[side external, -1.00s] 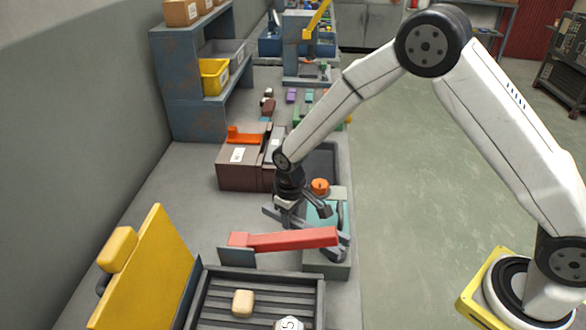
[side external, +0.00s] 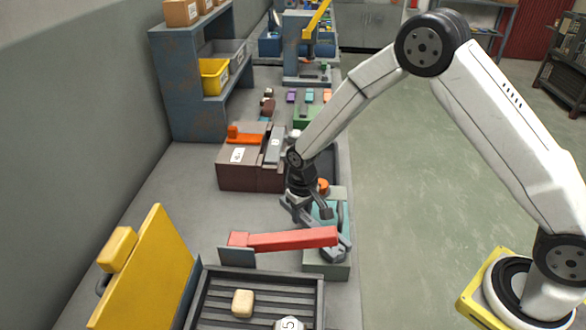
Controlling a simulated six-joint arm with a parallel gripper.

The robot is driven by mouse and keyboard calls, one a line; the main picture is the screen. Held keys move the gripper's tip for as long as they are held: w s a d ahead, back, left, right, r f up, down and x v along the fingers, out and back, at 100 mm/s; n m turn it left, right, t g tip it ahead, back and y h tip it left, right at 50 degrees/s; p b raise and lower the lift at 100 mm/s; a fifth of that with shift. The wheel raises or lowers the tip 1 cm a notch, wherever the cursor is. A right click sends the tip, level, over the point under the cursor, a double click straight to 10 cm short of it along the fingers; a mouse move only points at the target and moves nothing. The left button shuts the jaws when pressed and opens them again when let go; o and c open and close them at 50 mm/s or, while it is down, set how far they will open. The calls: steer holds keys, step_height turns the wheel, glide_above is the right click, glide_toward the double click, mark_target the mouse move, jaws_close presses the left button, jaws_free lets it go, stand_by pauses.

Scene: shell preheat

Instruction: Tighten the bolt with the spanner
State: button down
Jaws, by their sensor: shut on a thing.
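My gripper (side external: 306,213) is above the teal-green block, pointing down, with its fingers closed around the grey spanner. The spanner's handle runs from the fingers down and right, and its forked grey head (side external: 340,252) lies low over the green block (side external: 325,269), near the right end of the red bar. The bolt cannot be made out; the head and the red bar cover that spot. I cannot tell how well the head sits around it.
The red bar (side external: 285,240) lies across in front of the gripper, close to it. A slatted grey tray (side external: 314,285) with an open yellow lid (side external: 146,277) is in front. A brown box (side external: 234,176) and an orange knob (side external: 323,186) stand behind.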

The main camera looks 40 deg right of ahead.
mark_target(317, 215)
steer(key=shift+s+d+m, duration=0.25)
steer(key=shift+d+m, duration=0.75)
steer(key=shift+d, duration=0.1)
steer(key=shift+s+d+m, duration=0.2)
steer(key=shift+d+m, duration=0.8)
steer(key=shift+d, duration=0.05)
steer(key=shift+n, duration=0.3)
steer(key=shift+r, duration=0.15)
steer(key=shift+r, duration=2.9)
